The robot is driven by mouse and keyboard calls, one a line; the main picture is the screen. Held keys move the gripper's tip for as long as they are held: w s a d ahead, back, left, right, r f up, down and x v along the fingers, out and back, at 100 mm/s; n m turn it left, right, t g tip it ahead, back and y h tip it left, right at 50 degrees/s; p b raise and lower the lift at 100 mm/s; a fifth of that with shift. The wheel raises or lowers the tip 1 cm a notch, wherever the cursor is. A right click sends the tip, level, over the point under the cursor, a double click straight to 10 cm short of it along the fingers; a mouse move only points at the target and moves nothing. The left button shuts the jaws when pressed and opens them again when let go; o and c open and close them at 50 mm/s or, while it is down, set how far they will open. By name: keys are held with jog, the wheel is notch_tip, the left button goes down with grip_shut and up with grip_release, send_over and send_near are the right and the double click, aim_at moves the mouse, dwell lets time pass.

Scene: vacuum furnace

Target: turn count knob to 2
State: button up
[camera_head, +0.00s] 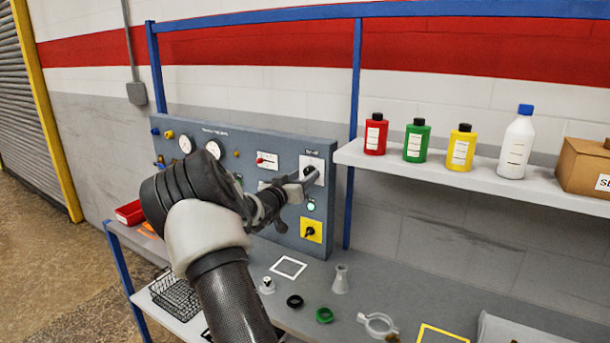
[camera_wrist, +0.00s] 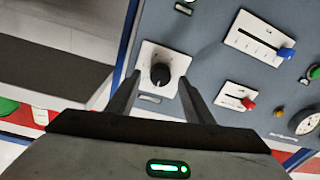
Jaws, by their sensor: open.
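The count knob (camera_wrist: 160,75) is a black round knob on a white square plate (camera_wrist: 176,54) in the wrist view. The plate also shows at the upper right of the grey control panel (camera_head: 240,150) in the head view, where my gripper partly covers it. My gripper (camera_wrist: 158,84) is open, with one finger on each side of the knob in the wrist view. I cannot tell whether the fingers touch it. In the head view my gripper (camera_head: 305,181) reaches the plate from the left. The knob's scale marks are too small to read.
A red slider (camera_wrist: 248,103) and a blue slider (camera_wrist: 285,53) are beside the knob plate. A yellow-plated switch (camera_head: 311,230) and a green light (camera_head: 311,205) sit below it. A blue post (camera_head: 354,120) and a bottle shelf (camera_head: 480,178) stand to the right.

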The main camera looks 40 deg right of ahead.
jog(key=shift+w+d, duration=0.25)
jog(key=shift+d, duration=0.45)
jog(key=c, duration=1)
jog(key=shift+f, duration=0.1)
jog(key=shift+c, duration=0.2)
jog(key=shift+b, duration=0.4)
